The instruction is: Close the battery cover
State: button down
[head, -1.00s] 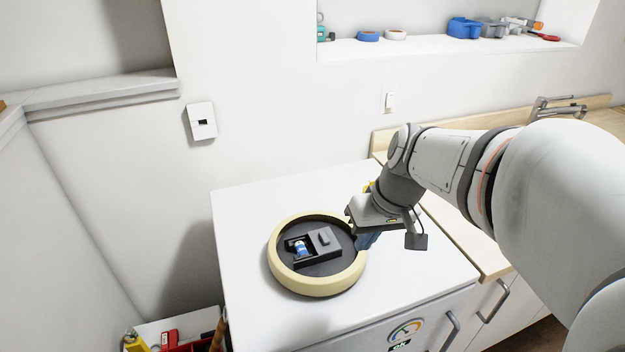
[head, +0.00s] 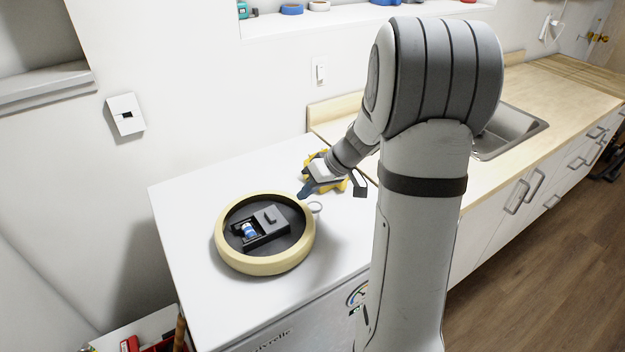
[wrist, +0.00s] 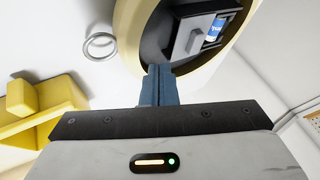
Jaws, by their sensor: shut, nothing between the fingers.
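A dark battery box (head: 272,236) sits inside a round dish with a tan rim (head: 265,265). Its dark cover (head: 270,216), with a raised knob, lies over the right part of the box. A blue-and-white battery (head: 248,230) shows in the uncovered left part; it also shows in the wrist view (wrist: 215,30). In the wrist view the knobbed cover (wrist: 196,38) is beyond my fingertips. My gripper (head: 304,194) is at the right side of the dish, with its blue fingers (wrist: 158,72) together and empty. Whether they touch the rim is unclear.
A metal ring (head: 316,207) lies on the white top right of the dish. A yellow object (wrist: 45,110) is beside my gripper. The white top (head: 190,190) is clear left of and behind the dish. A wall stands behind, with a wood counter (head: 540,90) and sink to the right.

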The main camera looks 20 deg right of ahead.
aim_at(275, 215)
jog(key=x, duration=0.3)
jog(key=shift+a+f+p, duration=0.25)
jog(key=shift+a+p, duration=0.05)
jog(key=a, duration=0.1)
jog(key=a+p, duration=0.1)
jog(key=a, duration=0.1)
jog(key=shift+s+a, duration=0.1)
jog(key=shift+s, duration=0.2)
jog(key=shift+a, duration=0.3)
jog(key=shift+f, duration=0.1)
